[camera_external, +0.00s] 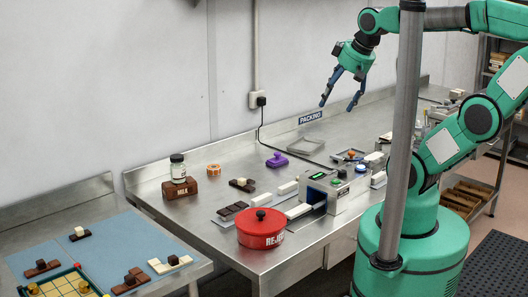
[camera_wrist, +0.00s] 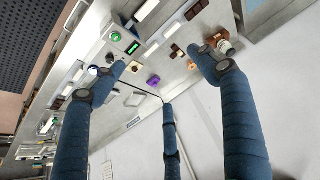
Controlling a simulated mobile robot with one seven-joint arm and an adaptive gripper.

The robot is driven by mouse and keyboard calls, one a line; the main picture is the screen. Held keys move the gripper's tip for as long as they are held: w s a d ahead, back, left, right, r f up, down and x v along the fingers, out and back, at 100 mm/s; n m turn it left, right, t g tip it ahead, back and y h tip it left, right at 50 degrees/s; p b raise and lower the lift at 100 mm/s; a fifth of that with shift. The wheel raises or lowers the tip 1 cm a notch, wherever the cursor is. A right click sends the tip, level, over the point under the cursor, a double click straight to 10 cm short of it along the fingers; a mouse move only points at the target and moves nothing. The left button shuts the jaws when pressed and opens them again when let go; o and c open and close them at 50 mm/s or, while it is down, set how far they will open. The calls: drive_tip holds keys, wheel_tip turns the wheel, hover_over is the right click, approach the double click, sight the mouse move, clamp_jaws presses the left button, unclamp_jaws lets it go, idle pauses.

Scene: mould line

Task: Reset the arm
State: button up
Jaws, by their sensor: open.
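My arm is green with grey joints and reaches in from the right in the external view. My gripper (camera_external: 340,104) hangs high above the back part of the steel table (camera_external: 185,215), with its blue fingers spread apart and nothing between them. In the wrist view my gripper (camera_wrist: 160,75) shows its blue fingers wide apart, with the table and its items far beyond them. No finger touches anything.
A grey post (camera_external: 405,130) rises in front of my arm. Air around the gripper is clear.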

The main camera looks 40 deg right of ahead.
wheel_tip(320, 180, down, 5)
drive_tip(key=b, duration=0.4)
drive_tip(key=shift+f, duration=0.2)
